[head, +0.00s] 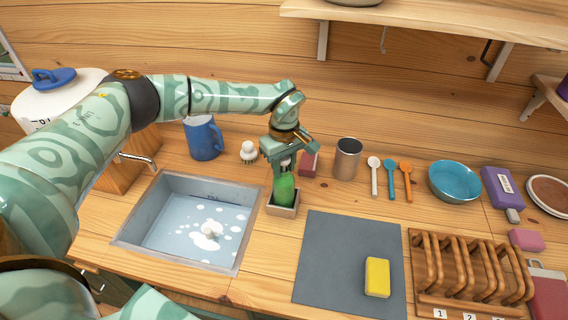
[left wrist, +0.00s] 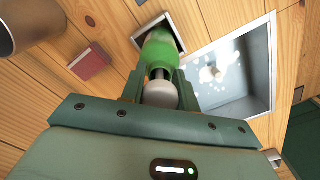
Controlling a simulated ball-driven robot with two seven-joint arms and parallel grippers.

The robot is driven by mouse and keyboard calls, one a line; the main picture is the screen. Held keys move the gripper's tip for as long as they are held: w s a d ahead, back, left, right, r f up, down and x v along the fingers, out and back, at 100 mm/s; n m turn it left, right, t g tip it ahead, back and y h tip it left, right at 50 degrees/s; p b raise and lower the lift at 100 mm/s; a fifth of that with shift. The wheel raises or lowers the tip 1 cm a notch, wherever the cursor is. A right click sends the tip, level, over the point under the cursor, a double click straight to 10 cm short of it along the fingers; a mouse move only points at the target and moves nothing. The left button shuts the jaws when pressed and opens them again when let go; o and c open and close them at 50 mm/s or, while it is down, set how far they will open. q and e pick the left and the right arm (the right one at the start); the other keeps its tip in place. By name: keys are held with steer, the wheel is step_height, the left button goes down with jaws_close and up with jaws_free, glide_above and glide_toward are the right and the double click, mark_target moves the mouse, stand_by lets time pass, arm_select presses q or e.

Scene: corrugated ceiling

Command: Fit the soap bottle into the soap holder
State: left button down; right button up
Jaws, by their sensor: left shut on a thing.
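The green soap bottle (head: 285,189) is upright in the head view, with its lower end at or inside the soap holder (head: 283,211). The holder is a small square metal box on the counter just right of the sink. My left gripper (head: 284,166) is shut on the upper part of the bottle from above. In the left wrist view the bottle (left wrist: 160,48) shows between the fingers, its pale round top towards the camera. The holder (left wrist: 150,24) is beyond it, with its dark inside partly visible. How deep the bottle sits is hidden. My right gripper is not in view.
The sink (head: 190,218) lies left of the holder. A grey mat (head: 340,262) with a yellow sponge (head: 377,277) is at the front right. A metal cup (head: 347,158), a dark red block (head: 309,164), a white brush (head: 249,152) and a blue mug (head: 203,138) stand behind.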

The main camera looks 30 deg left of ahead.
arm_select(q)
steer(key=shift+f, duration=0.4)
steer(key=c, duration=1)
jaws_free()
steer(key=shift+o, duration=0.2)
step_height(320, 180, up, 16)
steer(key=shift+r, duration=0.2)
